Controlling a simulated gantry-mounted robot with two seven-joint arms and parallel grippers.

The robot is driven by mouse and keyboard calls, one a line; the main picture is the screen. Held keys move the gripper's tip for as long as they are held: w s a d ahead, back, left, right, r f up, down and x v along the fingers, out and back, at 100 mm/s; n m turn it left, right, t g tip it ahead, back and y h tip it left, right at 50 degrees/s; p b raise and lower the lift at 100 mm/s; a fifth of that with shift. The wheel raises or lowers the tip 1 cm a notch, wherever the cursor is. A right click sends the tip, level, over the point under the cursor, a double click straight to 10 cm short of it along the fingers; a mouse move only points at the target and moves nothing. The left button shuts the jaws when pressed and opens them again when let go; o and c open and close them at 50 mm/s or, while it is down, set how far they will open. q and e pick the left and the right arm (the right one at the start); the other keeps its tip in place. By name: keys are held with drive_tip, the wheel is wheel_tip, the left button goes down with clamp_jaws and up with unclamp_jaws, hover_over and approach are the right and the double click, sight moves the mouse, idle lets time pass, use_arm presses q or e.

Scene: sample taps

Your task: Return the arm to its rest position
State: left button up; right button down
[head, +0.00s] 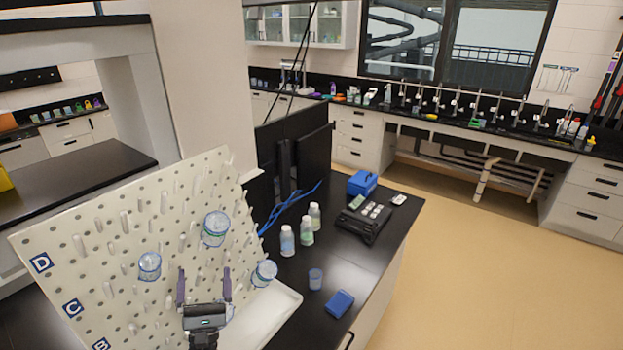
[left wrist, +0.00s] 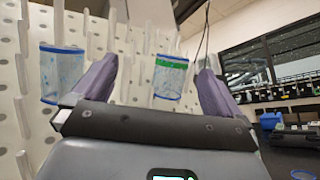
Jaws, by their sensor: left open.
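My left gripper (head: 204,288) is open in front of the lower part of a white pegboard. Its two purple fingers point up and stand apart with nothing between them in the head view. In the left wrist view the open left gripper (left wrist: 155,85) shows a blue-rimmed beaker with a green band (left wrist: 170,77) beyond the gap between its fingers. Another blue-rimmed beaker (left wrist: 62,75) hangs to the left of the fingers. My right gripper is not in view.
The pegboard (head: 75,240) holds several pegs and beakers (head: 215,229). A dark bench (head: 375,262) to the right carries bottles (head: 287,241), a small cup (head: 315,279), a blue box (head: 340,303) and monitors (head: 305,160). Open floor (head: 480,270) lies further right.

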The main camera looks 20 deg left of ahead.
use_arm(q)
drive_tip(key=s+d+f+m+g+h, duration=0.45)
drive_tip(key=d+f+m+h, duration=0.25)
drive_tip(key=d+m, duration=0.35)
drive_tip(key=s+d+f+m+g+h, duration=0.4)
drive_tip(key=s+d+f+m+h, duration=0.15)
drive_tip(key=d+m+h, duration=0.45)
drive_tip(key=s+d+f+m+g+y, duration=0.1)
drive_tip(key=s+f+m+g+y, duration=0.1)
drive_tip(key=s+m+g, duration=0.55)
drive_tip(key=s+d+f+m+g+y, duration=0.1)
drive_tip(key=s+f+m+g+y, duration=0.2)
drive_tip(key=s+m, duration=0.65)
wheel_tip(320, 180, up, 13)
drive_tip(key=w+m+h+p, duration=0.1)
drive_tip(key=w+p, duration=0.1)
drive_tip(key=p, duration=1.1)
drive_tip(key=shift+d+g, duration=0.2)
drive_tip(key=shift+g, duration=0.2)
drive_tip(key=shift+w+f, duration=0.1)
